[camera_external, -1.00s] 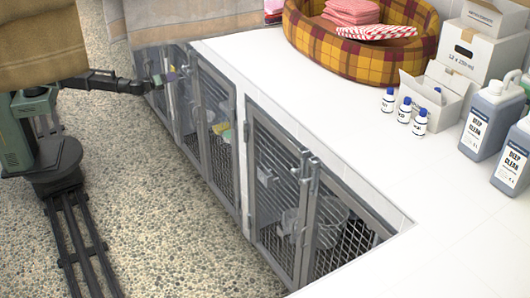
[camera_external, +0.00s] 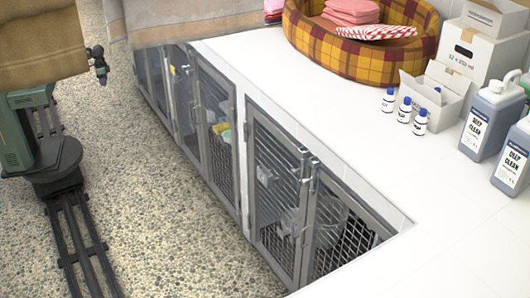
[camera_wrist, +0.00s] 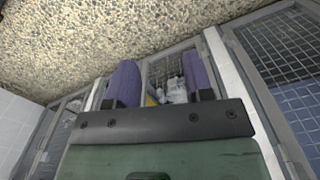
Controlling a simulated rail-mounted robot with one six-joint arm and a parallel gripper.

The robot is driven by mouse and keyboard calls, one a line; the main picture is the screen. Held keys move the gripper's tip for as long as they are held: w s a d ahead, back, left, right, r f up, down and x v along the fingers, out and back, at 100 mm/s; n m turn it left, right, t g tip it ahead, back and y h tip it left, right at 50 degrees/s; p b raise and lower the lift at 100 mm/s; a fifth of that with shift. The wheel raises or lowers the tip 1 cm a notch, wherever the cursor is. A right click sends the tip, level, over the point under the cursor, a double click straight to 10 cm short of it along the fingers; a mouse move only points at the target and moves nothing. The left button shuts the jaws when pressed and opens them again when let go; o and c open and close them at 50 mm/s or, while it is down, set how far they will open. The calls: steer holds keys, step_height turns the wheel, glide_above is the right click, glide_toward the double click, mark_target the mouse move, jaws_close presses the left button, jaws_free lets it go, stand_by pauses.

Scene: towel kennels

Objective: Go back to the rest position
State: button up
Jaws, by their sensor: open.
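My gripper (camera_external: 99,66) is in the upper left of the external view, dark and small, just right of the brown towel and over the pebbled floor. It is clear of the kennel fronts. In the wrist view my gripper (camera_wrist: 160,82) shows two purple fingers spread apart with nothing between them. Behind the gap is a kennel front (camera_wrist: 172,66) with pale and yellow things inside, too blurred to name.
A row of grey mesh kennel doors (camera_external: 277,185) runs under the white counter (camera_external: 330,130). On the counter stand a plaid pet bed (camera_external: 345,55) with folded towels, small bottles, boxes and large grey jugs. A brown towel (camera_external: 35,45) hangs at left.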

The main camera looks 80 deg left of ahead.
step_height(320, 180, up, 23)
steer(key=p, duration=2)
steer(key=shift+f, duration=0.15)
